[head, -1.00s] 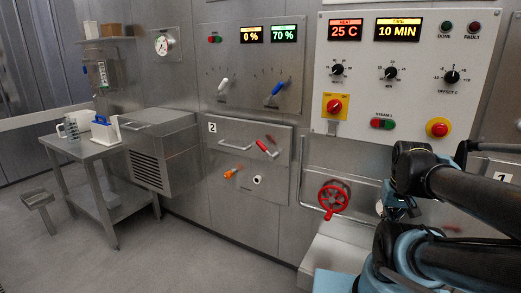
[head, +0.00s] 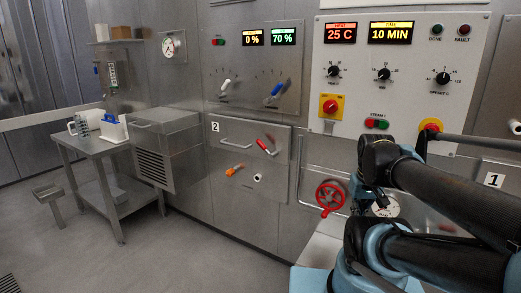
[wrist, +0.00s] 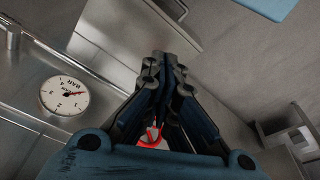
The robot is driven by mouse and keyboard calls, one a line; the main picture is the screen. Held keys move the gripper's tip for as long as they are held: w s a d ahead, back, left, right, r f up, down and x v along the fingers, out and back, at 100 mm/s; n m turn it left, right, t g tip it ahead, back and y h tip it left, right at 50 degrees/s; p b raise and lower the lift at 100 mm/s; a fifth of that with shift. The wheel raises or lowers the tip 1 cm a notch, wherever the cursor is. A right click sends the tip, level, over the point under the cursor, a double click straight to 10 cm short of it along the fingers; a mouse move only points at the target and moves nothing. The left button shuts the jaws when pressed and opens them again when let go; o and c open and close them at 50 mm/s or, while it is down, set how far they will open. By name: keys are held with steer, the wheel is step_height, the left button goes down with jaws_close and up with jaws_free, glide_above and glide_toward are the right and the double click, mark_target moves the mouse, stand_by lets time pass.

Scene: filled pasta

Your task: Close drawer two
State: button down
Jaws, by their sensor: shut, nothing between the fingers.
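In the head view a grey panel (head: 272,178) carries the label 2 (head: 215,127). A bar handle (head: 237,146), a red lever (head: 264,146), an orange valve handle (head: 234,171) and a white knob (head: 258,178) are on it. A grey metal box with a louvred side (head: 157,168) juts out left of it; I cannot tell whether it is drawer two pulled out. My gripper (wrist: 161,58) is shut and empty in the wrist view, apart from any handle.
A red handwheel (head: 331,198) and a pressure gauge (head: 386,207) sit right of panel 2, close to my arm. The gauge also shows in the wrist view (wrist: 64,95). A small side table (head: 83,149) stands at the left. The floor (head: 185,245) before panel 2 is clear.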

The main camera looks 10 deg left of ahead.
steer(key=w+a+r+n, duration=0.4)
steer(key=w+r+n, duration=0.3)
steer(key=w+n, duration=0.1)
step_height(320, 180, up, 11)
steer(key=n+t+h, duration=0.1)
steer(key=n, duration=2.3)
glide_above(266, 148)
steer(key=s+a, duration=0.3)
steer(key=s, duration=0.7)
steer(key=shift+w+d+f, duration=0.25)
steer(key=shift+w+f, duration=0.85)
steer(key=shift+f, duration=0.55)
steer(key=shift+w+d+f, duration=0.2)
steer(key=shift+w+f, duration=0.85)
steer(key=shift+f, duration=0.65)
steer(key=shift+w+d+f, duration=0.25)
steer(key=shift+w+f, duration=0.85)
steer(key=shift+f, duration=0.55)
steer(key=shift+w+d, duration=0.3)
steer(key=shift+w, duration=0.45)
steer(key=shift+w+d, duration=0.3)
steer(key=shift+w, duration=0.45)
